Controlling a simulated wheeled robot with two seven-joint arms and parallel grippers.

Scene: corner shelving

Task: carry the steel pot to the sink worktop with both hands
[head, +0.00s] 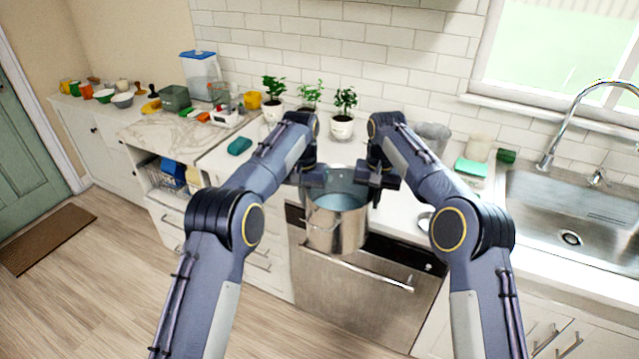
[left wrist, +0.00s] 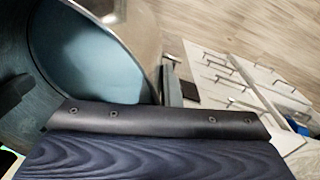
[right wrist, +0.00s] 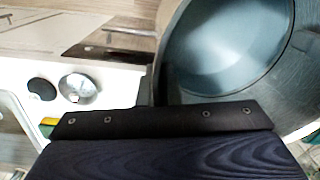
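The steel pot (head: 336,230) is shiny, open-topped and roughly upright. It hangs in front of the counter and drawer front, with nothing visible beneath it. My left gripper (head: 313,183) is at its left rim and my right gripper (head: 375,186) at its right rim. Both appear shut on the pot, though the fingertips are mostly hidden. The pot's inside fills the upper left of the left wrist view (left wrist: 95,50) and the upper right of the right wrist view (right wrist: 228,45). The sink worktop (head: 540,262) is at the right, around a steel sink (head: 590,215).
A tall tap (head: 560,130) rises behind the sink. A teal sponge (head: 471,167), a green item (head: 506,156) and jars stand left of the sink. Potted plants (head: 342,125) line the wall.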

